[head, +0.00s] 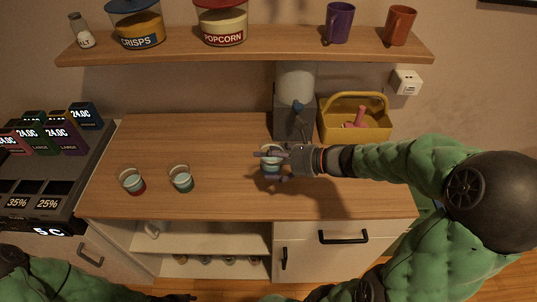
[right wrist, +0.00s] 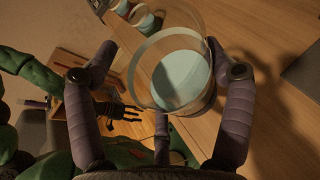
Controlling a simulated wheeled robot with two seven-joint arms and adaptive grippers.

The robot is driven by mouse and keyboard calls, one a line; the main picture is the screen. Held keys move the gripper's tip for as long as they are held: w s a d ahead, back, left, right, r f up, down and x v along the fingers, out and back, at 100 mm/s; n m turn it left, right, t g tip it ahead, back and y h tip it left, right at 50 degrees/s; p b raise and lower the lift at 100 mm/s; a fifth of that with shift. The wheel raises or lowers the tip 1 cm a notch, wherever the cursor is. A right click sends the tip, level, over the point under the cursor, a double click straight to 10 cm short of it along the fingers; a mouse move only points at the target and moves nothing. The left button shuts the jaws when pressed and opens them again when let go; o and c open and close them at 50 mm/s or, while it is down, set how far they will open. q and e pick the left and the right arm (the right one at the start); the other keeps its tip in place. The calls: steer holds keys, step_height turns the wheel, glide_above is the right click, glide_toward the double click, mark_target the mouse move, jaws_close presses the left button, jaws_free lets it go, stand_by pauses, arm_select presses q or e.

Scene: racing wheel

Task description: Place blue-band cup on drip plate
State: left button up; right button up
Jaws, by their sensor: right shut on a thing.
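My right gripper (head: 271,165) is shut on a clear cup (head: 270,160) near the middle of the counter, in front of the dispenser. In the right wrist view the cup (right wrist: 180,72) sits between the two purple-grey fingers, with pale blue content and a dark bluish band low on its wall. The fingers partly hide it in the head view. The drip plate cannot be made out clearly; the dispenser's grey base (head: 293,122) stands just behind the cup. My left gripper (right wrist: 118,108) shows small and dark in the right wrist view, away from the cup.
A red-banded cup (head: 132,181) and a teal-banded cup (head: 181,179) stand on the left of the wooden counter (head: 225,200). A yellow basket (head: 375,133) is right of the dispenser. A shelf (head: 270,46) with jars and mugs hangs above.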

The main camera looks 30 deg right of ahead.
steer(key=shift+s+r, duration=0.2)
steer(key=shift+s, duration=0.15)
steer(key=shift+s+d, duration=0.1)
steer(key=s+d+f+m+h+b, duration=0.1)
steer(key=s+d+f, duration=0.1)
steer(key=d, duration=0.4)
steer(key=s+d+f+m+t+h+b, duration=0.1)
steer(key=s+d+f+h, duration=0.1)
steer(key=d+f, duration=0.2)
steer(key=s+d+f+m+t+h, duration=0.1)
steer(key=s+d+f+h, duration=0.1)
steer(key=d, duration=0.7)
steer(key=shift+d+f+m+b, duration=0.3)
steer(key=shift+f+b, duration=0.1)
steer(key=w+a+b, duration=0.1)
steer(key=w, duration=0.4)
steer(key=w+a+b, duration=0.1)
steer(key=w, duration=0.5)
steer(key=w+a, duration=0.2)
steer(key=w, duration=0.4)
steer(key=shift+w+b, duration=0.2)
steer(key=shift+b, duration=0.2)
step_height(320, 180, down, 4)
steer(key=shift+r+b, duration=0.15)
steer(key=shift+b, duration=0.7)
steer(key=shift+r, duration=0.1)
steer(key=shift+f, duration=0.2)
